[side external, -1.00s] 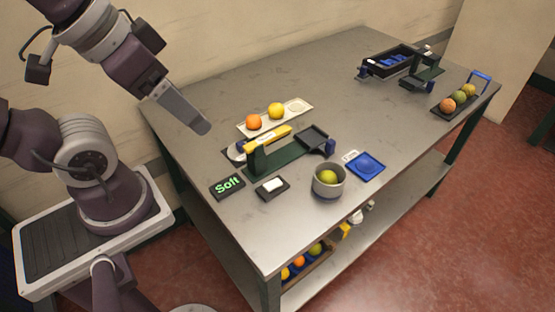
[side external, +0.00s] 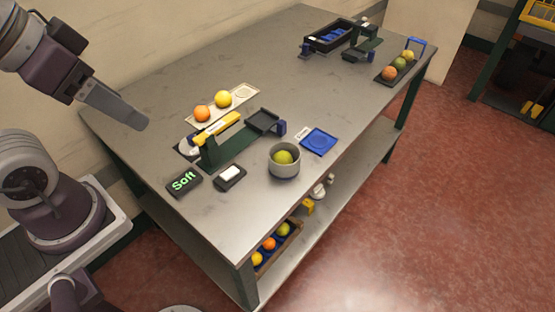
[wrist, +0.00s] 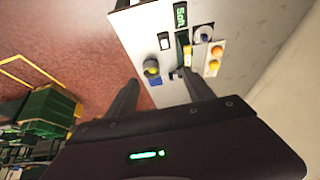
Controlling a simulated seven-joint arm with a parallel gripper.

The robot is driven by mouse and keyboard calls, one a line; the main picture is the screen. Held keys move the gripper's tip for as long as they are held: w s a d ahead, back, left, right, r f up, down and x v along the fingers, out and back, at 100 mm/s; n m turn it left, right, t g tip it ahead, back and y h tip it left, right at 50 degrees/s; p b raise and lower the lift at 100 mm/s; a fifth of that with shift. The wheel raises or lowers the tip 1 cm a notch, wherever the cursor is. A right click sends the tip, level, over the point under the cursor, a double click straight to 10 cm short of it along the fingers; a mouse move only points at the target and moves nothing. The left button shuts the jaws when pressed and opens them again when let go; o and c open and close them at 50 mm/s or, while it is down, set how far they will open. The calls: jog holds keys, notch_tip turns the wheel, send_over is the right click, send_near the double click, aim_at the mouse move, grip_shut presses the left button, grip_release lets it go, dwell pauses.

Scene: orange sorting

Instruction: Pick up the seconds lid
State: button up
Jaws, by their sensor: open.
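A flat blue square lid with a round ring pressed into it (side external: 318,141) lies on the grey table, right of a grey pot (side external: 284,161) with a yellow-green fruit inside. A small white label (side external: 302,134) lies by the lid; I cannot read it. In the wrist view the pot (wrist: 151,66) and part of the blue lid (wrist: 156,82) show between my fingers, far below. My gripper (side external: 139,120) is high at the table's left side, well apart from the lid. In the wrist view its two fingers (wrist: 160,77) are spread and empty.
A green stand with a yellow bar (side external: 217,129) and a pale tray (side external: 243,91) with two fruits are between my gripper and the lid. A "Soft" sign (side external: 184,181) and a white-button box (side external: 230,174) lie in front. The middle of the table (side external: 290,85) is clear.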

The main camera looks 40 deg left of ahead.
jog(key=shift+c, duration=1)
jog(key=n+g, duration=0.6)
jog(key=n, duration=1.2)
send_over(191, 136)
jog(key=f, duration=2.3)
jog(key=shift+d+f, duration=0.35)
jog(key=f, duration=0.7)
jog(key=shift+a, duration=0.3)
grip_shut()
